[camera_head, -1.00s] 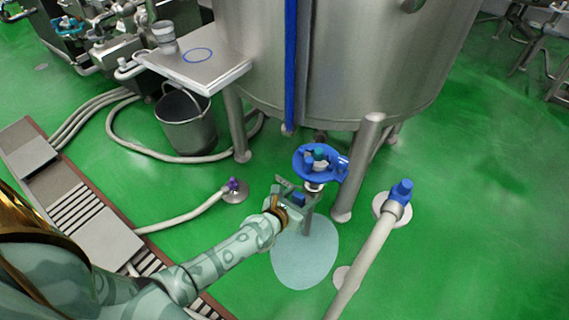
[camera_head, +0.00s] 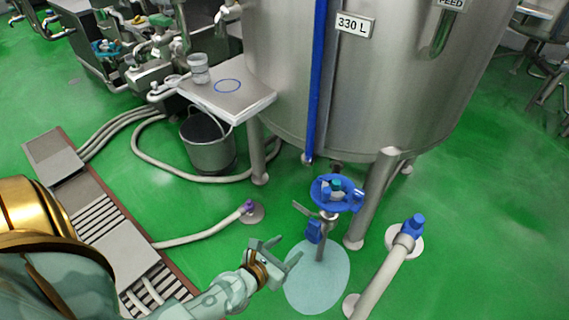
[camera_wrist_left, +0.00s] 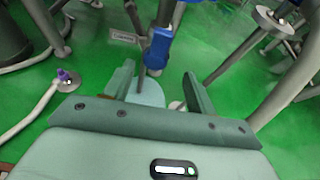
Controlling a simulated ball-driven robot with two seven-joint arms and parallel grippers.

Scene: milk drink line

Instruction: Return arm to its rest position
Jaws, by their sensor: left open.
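My left gripper (camera_head: 276,254) is open and empty in the head view, low over the green floor, left of and apart from the valve under the tank. Its two fingers (camera_wrist_left: 160,88) stand apart in the left wrist view, with the valve's blue handle (camera_wrist_left: 158,48) beyond the gap. In the head view the valve has a blue ring-shaped top (camera_head: 322,188) and a blue handle grip (camera_head: 314,232) below it. A pale puddle-like patch (camera_head: 317,285) lies on the floor beneath. My right gripper is not in view.
A large steel tank (camera_head: 385,85) stands on legs behind the valve. A pipe with a blue cap (camera_head: 413,225) rises at the right. A hose with a purple end (camera_head: 247,207), a bucket (camera_head: 208,150) and a side shelf (camera_head: 250,103) are at the left. Open floor lies right.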

